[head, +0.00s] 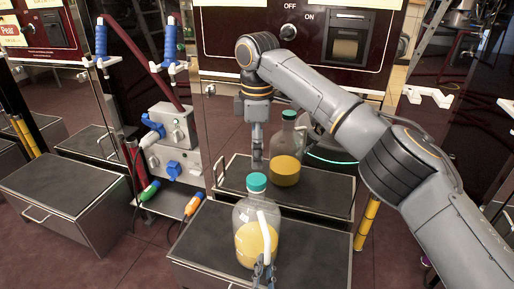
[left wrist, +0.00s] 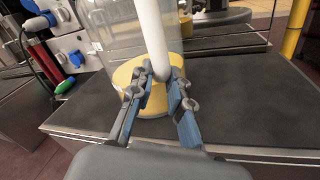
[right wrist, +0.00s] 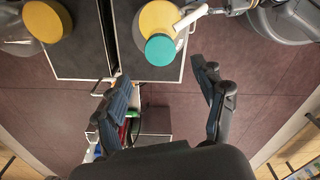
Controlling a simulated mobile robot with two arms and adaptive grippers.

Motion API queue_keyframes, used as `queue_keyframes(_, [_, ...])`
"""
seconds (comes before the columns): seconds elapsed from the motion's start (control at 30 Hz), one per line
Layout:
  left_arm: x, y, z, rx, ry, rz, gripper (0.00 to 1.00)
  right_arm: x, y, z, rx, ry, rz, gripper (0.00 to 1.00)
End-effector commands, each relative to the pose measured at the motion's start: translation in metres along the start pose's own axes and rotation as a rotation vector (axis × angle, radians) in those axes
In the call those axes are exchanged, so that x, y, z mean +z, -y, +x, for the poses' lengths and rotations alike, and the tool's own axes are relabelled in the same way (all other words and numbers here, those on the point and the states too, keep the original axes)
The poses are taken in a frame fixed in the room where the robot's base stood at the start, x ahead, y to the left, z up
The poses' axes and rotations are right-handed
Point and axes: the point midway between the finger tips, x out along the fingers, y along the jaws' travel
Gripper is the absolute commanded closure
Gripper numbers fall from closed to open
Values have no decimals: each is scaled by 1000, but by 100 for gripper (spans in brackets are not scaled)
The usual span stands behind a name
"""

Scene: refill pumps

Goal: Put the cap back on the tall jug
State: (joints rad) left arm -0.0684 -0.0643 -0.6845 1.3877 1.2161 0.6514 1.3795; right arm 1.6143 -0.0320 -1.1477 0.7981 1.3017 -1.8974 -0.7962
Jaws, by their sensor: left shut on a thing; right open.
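A clear jug (head: 243,215) with yellow liquid and a white handle (head: 268,232) stands on the front dark platform. A teal cap (head: 257,182) sits on its mouth; it also shows in the right wrist view (right wrist: 160,49). I cannot tell how tightly it sits. My left gripper (head: 263,272) is shut on the lower part of the handle (left wrist: 152,40); its fingers (left wrist: 163,95) flank it. My right gripper (head: 256,165) points down above and behind the capped jug, open and empty, apart from the cap; its fingers (right wrist: 165,95) are spread.
A second jug (head: 285,168) with yellow liquid and a dark green cap (head: 289,114) stands on the rear platform. A grey box (head: 172,135) with blue connectors stands at the left, beside an empty platform (head: 70,185). The front platform (head: 318,250) is bare right of the jug.

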Motion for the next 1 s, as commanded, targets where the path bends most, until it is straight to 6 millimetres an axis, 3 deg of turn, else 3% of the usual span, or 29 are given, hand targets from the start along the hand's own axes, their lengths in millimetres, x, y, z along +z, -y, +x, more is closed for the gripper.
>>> queue_keyframes(0.53, [1,-2,1,5,3,3,100,0,0,3,0,0,-59,30])
queue_keyframes(1.0, [1,-2,1,5,3,3,100,0,0,68,-1,0,-58,30])
